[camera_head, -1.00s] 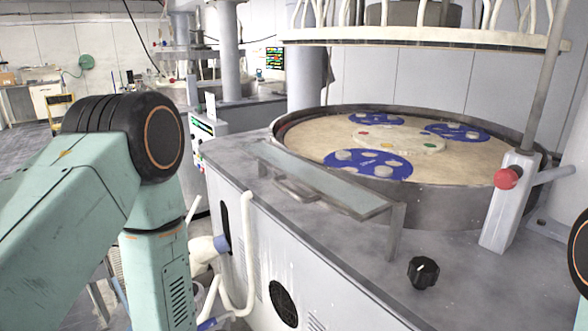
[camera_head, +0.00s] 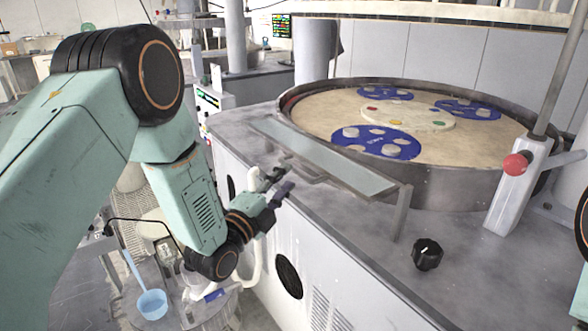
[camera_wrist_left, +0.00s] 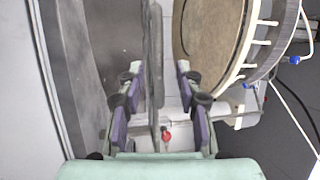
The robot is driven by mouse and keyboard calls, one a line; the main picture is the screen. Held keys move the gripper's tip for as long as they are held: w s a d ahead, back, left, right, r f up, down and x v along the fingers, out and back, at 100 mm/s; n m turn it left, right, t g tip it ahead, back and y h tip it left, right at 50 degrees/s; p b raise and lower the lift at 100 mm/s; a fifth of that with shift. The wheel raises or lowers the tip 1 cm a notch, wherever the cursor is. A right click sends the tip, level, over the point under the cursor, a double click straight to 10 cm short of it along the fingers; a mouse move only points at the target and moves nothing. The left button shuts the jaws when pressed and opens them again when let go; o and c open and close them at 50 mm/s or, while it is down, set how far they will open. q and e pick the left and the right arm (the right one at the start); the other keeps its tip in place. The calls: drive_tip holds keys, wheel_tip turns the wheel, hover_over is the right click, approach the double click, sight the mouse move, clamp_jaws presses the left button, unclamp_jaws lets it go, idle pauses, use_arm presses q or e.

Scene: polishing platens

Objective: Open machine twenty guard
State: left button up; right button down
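The machine's guard (camera_head: 325,158) is a long glassy panel in a grey metal frame, standing at the front of the round polishing platen. A grey handle (camera_head: 306,176) sticks out from its front side. My left gripper (camera_head: 277,184) is at the left end of this handle, in front of the guard. In the left wrist view the two fingers (camera_wrist_left: 157,88) are spread apart, with a thin grey upright bar (camera_wrist_left: 154,50) showing in the gap between them. I cannot tell whether the fingers touch the bar. My right gripper is out of view.
The platen (camera_head: 320,110) carries blue discs with pale pieces. A red knob on a post (camera_head: 515,164) and a black dial (camera_head: 427,254) are on the grey top at right. A light blue ladle (camera_head: 152,303) rests on a stand at lower left.

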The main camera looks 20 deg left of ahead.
sight(294, 167)
use_arm(q)
drive_tip(key=x, duration=0.5)
drive_tip(key=shift+w+f, duration=0.1)
drive_tip(key=shift+f, duration=0.1)
drive_tip(key=shift+r, duration=0.1)
drive_tip(key=c, duration=0.6)
clamp_jaws()
